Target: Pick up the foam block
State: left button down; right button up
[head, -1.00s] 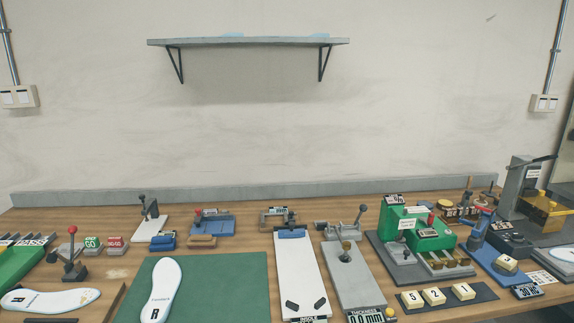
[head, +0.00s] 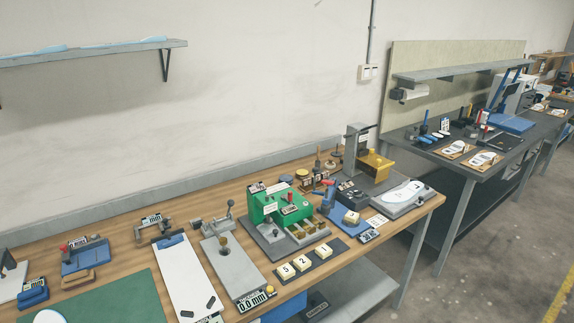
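No object in the head view is marked plainly as the foam block. Small cream blocks numbered 5 (head: 287,271), 2 (head: 305,260) and 1 (head: 323,250) lie in a row on a dark mat (head: 327,258) near the front edge. Another cream block (head: 351,217) sits on a blue fixture (head: 337,226) behind them. A blue block (head: 33,293) and a tan block (head: 78,279) lie at the left. Neither of my grippers shows in this view.
The wooden bench (head: 128,222) holds a green machine (head: 281,206), a white board (head: 187,280), a grey thickness gauge (head: 232,268) and a grey press with a yellow part (head: 376,161). A shelf (head: 100,50) hangs upper left.

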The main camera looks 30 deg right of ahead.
aim_at(352, 216)
jog(key=l+z, duration=0.1)
jog(key=z, duration=0.75)
jog(key=i+z, duration=0.1)
jog(key=z, duration=0.35)
